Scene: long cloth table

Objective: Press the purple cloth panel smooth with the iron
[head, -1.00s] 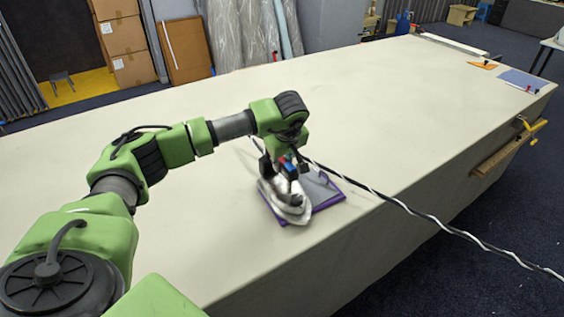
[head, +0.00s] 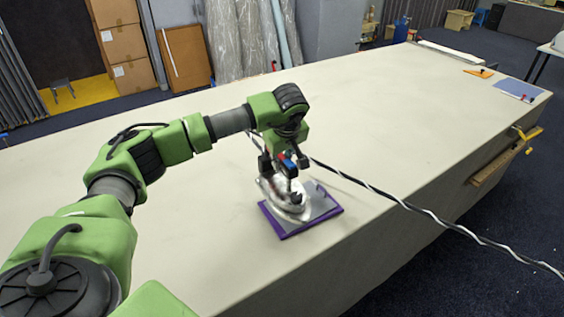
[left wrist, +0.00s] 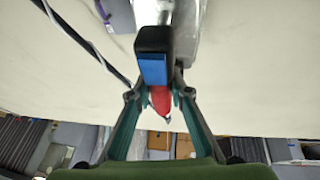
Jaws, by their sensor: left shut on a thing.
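The purple cloth panel (head: 296,231) lies flat near the table's front edge. Its rim is purple, and its upper face looks grey and shiny. The iron (head: 277,203), silvery with dark upper parts, is over the panel's back-left part. I cannot tell whether its sole touches the panel. My left gripper (head: 288,168) is shut on the iron from above and hides part of its handle. In the left wrist view the iron's silvery body (left wrist: 186,30) shows at the top, and a corner of the purple panel (left wrist: 107,10) shows beside it. My right gripper is not in view.
A black-and-white twisted cord (head: 425,215) runs from behind the iron across the table's front edge. The cream cloth table (head: 400,120) is mostly clear. Orange (head: 481,73) and blue (head: 522,89) pieces lie at its far right end. A wooden bar (head: 500,160) is attached to its side.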

